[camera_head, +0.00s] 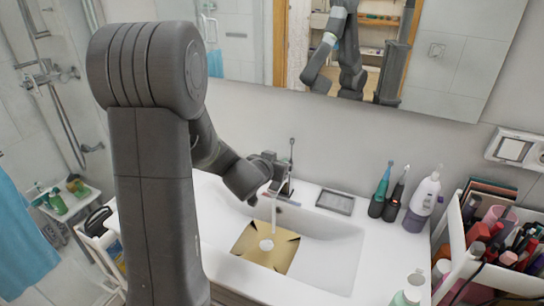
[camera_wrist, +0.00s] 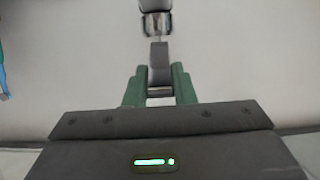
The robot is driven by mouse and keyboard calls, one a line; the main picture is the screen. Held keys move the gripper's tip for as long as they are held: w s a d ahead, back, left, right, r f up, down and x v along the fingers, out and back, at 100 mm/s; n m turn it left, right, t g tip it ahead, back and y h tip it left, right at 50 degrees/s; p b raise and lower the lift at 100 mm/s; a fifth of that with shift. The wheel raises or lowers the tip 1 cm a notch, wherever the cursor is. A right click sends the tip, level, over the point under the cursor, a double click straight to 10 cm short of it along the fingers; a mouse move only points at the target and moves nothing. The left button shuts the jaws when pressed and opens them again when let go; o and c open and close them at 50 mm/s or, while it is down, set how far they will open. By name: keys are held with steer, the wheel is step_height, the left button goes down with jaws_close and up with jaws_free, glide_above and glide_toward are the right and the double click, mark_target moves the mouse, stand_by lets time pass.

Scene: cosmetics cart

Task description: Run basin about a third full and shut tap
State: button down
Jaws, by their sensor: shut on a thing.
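The white basin (camera_head: 335,262) is sunk in the counter in the head view. The grey metal tap (camera_head: 285,187) stands at its back edge. A thin stream of water (camera_head: 274,218) falls from the spout onto a gold-brown square area (camera_head: 262,250) on the basin floor, with a pale splash where it lands. I cannot make out a clear water level. My gripper (camera_wrist: 157,86) has its green fingers closed around the tap's grey lever (camera_wrist: 159,62) in the wrist view. In the head view my arm's end is at the tap and partly hides it.
A grey soap dish (camera_head: 335,202), two electric toothbrushes (camera_head: 384,190) and a white bottle (camera_head: 424,200) stand right of the tap. A white box of cosmetics (camera_head: 490,275) is at the far right. A mirror (camera_head: 440,55) hangs behind. A blue towel (camera_head: 20,240) hangs at left.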

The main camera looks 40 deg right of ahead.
steer(key=c, duration=1.2)
jaws_free()
steer(key=v, duration=1.3)
steer(key=shift+s+a+p, duration=0.25)
steer(key=shift+a+p, duration=0.05)
steer(key=shift+w+d, duration=0.1)
steer(key=shift+d, duration=0.05)
steer(key=x, duration=1.3)
steer(key=shift+w+d+b, duration=0.2)
steer(key=shift+b, duration=0.15)
steer(key=shift+s+a, duration=0.1)
